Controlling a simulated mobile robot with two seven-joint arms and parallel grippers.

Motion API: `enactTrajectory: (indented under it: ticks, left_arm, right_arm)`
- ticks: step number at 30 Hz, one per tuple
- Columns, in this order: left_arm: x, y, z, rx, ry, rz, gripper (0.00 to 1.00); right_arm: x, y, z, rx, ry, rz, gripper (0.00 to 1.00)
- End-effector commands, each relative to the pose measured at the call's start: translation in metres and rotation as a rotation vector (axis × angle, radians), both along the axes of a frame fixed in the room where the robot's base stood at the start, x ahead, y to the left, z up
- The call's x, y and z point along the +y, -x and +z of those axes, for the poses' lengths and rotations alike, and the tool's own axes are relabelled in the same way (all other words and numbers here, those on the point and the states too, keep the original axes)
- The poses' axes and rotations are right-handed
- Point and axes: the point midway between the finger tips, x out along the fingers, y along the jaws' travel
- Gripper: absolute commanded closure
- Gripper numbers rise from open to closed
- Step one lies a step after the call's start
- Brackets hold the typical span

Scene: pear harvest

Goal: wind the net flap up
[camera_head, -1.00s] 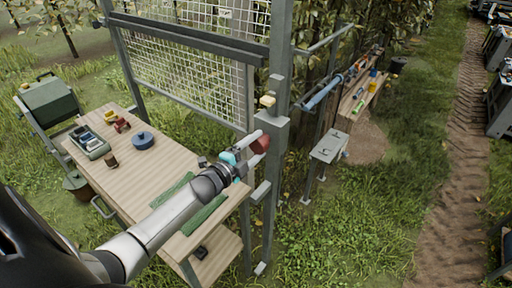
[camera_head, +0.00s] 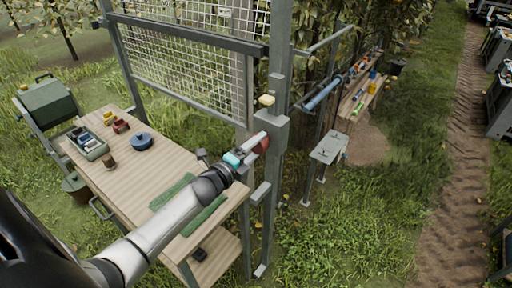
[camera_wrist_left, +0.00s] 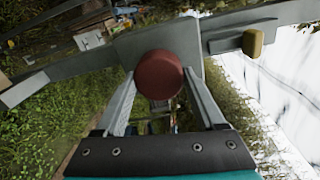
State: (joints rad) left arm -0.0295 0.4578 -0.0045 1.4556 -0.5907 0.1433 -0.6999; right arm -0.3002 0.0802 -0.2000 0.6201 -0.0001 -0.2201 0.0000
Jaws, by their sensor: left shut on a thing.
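The net flap (camera_head: 190,72) is a wire mesh panel hanging in a grey metal frame behind the bench, with a thick grey bar (camera_head: 185,33) across it. A dark red round knob (camera_head: 262,146) sits by the right post (camera_head: 275,150) of the frame. My left gripper (camera_head: 258,143) reaches it from the left, its pale fingers shut on the knob. In the left wrist view the red knob (camera_wrist_left: 159,75) lies between the two fingertips, in front of a grey metal plate. The knob hides what is behind it. My right gripper is not in view.
The wooden bench (camera_head: 130,178) lies under my left arm, with a blue pot (camera_head: 141,141), a grey tray and green strips. A yellow knob (camera_head: 267,100) sits on the post just above the gripper. A grey stand (camera_head: 328,148) is to the right. The dirt path is clear.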

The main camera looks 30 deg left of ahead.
Motion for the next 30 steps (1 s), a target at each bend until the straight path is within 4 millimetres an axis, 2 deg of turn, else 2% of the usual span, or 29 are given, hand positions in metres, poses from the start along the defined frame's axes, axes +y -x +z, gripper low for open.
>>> enactTrajectory:
  ticks: [6,7,14,23,30]
  left_arm:
    - [0.000,0.000,0.000,0.001,-0.008,0.000,0.84]
    - [0.000,0.000,0.000,0.001,-0.008,0.000,0.26]
    - [0.000,0.000,0.000,0.001,-0.004,0.000,0.01]
    - [0.000,0.002,0.000,0.001,-0.002,0.000,0.00]
    - [0.002,0.024,0.000,0.003,-0.002,-0.001,0.00]
  right_arm:
    - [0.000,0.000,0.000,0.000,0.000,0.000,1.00]
    - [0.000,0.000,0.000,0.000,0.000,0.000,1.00]
    - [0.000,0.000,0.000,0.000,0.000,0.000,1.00]
    - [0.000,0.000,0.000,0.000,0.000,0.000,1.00]
    - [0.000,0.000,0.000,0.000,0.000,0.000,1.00]
